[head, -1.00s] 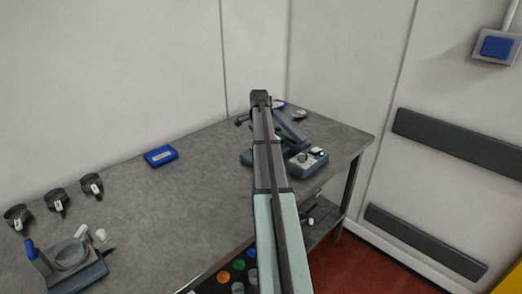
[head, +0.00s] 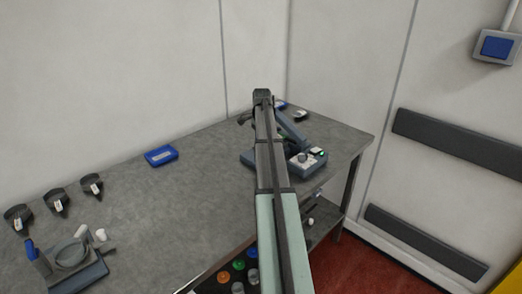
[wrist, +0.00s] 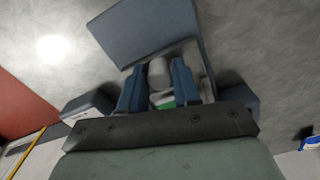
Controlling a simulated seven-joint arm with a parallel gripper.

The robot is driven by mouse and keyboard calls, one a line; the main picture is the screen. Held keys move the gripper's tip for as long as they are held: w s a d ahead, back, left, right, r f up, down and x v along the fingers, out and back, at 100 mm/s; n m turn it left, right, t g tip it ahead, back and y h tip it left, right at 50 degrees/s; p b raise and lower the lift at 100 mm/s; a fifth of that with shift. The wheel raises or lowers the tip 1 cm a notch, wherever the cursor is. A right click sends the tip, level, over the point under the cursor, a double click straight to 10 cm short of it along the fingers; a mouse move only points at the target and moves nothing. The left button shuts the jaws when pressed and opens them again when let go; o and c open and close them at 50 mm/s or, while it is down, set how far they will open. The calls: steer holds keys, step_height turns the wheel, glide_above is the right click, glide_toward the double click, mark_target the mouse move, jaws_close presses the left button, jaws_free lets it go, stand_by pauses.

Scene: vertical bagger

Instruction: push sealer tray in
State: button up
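The sealer (head: 308,163) is a blue-grey machine with a tilted arm or lid, a pale knob and a green light, at the far right of the table. My arm covers its middle in the head view, and I cannot make out the sealer tray there. In the wrist view, my gripper (wrist: 157,90) has two blue fingers set apart, with a rounded grey part between them; I see no clear grip on it. A green patch shows low between the fingers. A flat blue-grey panel (wrist: 145,30) lies beyond the fingertips; whether it is the tray I cannot tell.
A blue box (head: 161,156) lies near the table's back edge. Several dark scoops and a blue-grey stand (head: 80,276) are at the left. The grey table (head: 170,205) is clear in the middle. Walls close in behind and at right.

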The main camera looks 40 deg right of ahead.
steer(key=o, duration=0.5)
steer(key=shift+r, duration=2.5)
steer(key=shift+r, duration=0.1)
step_height(320, 180, up, 14)
steer(key=shift+f, duration=0.2)
